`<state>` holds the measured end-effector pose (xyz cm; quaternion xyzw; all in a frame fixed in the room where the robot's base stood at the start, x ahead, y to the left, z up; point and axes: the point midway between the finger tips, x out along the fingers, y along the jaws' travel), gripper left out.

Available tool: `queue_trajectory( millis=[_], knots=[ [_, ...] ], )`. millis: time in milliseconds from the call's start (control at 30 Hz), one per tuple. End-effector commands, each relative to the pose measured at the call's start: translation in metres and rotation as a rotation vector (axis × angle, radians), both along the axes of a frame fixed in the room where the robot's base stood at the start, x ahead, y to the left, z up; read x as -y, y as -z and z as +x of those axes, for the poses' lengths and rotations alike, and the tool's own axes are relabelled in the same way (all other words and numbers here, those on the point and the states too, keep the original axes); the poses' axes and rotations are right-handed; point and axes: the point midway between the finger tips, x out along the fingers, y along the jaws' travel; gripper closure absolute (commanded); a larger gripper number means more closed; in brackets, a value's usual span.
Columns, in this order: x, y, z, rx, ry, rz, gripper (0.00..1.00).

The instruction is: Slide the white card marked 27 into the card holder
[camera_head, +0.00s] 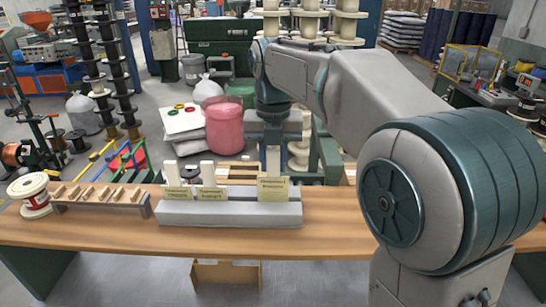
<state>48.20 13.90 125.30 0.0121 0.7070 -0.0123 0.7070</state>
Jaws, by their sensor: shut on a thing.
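The card holder (229,213) is a long pale grey block on the wooden table, with yellowish labels along it. My gripper (272,146) points down above the holder's right end and is shut on an upright white card (273,161). The lower part of this card is hidden behind the right label (272,189), so I cannot tell whether it is in a slot. Two other white cards, a left one (171,173) and a middle one (207,171), stand upright behind the other labels. No number is readable on any card.
On the wooden table (335,215), a wooden rack with pegs (100,207) and a white-and-red spool (33,192) stand left of the holder. A shallow wooden box (240,165) lies behind the holder. The table's front strip is clear.

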Motion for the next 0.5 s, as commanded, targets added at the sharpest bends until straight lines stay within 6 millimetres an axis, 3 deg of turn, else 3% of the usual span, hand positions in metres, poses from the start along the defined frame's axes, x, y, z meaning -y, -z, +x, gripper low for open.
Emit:
queue_trajectory(
  millis=[267,300,367,500],
  knots=[
    [-0.0001,0.0009,0.0000,0.000,0.000,0.000,0.97],
    [-0.0001,0.0009,0.0000,0.000,0.000,0.000,0.70],
    [0.0000,0.0009,0.0000,0.000,0.000,0.000,0.53],
    [-0.0001,0.0009,0.0000,0.000,0.000,0.000,0.50]
  ],
)
